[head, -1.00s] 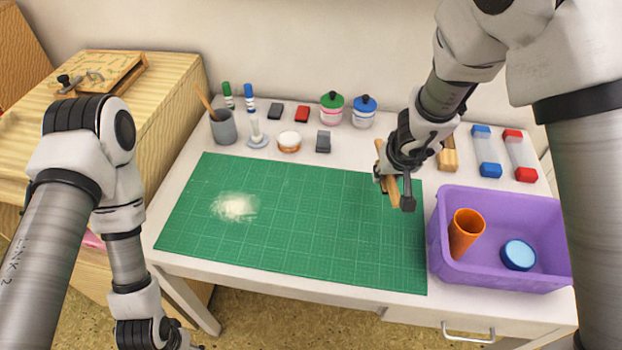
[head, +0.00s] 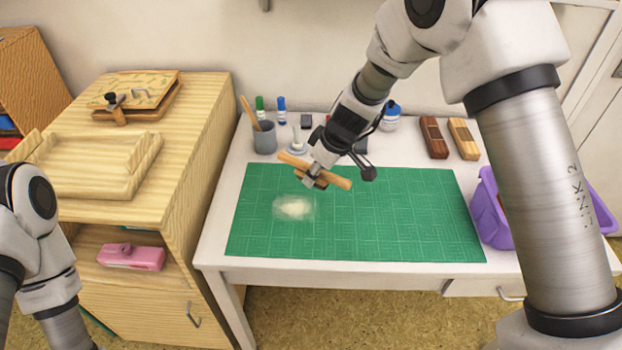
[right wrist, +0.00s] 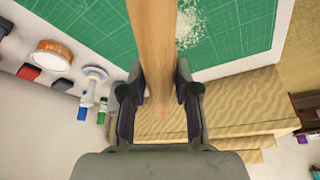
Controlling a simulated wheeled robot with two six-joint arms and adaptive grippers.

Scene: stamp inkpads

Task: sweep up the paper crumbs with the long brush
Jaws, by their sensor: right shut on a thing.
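A pale patch of paper crumbs (head: 294,208) lies on the left part of the green cutting mat (head: 410,225). The crumbs also show in the right wrist view (right wrist: 192,24). My right gripper (head: 318,172) is shut on the long wooden brush (head: 340,182) and holds it over the mat's back edge, just behind and right of the crumbs in the head view. The wooden brush runs up between the fingers in the right wrist view (right wrist: 152,45). Its bristles cannot be made out. My left gripper is out of the picture; only part of my left arm shows.
A grey cup (head: 265,139), markers and inkpads stand behind the mat. A purple bin (head: 490,212) is at the right, partly behind my right arm. A wooden cabinet (head: 185,165) with a wooden tray (head: 88,182) stands left. The mat's right half is clear.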

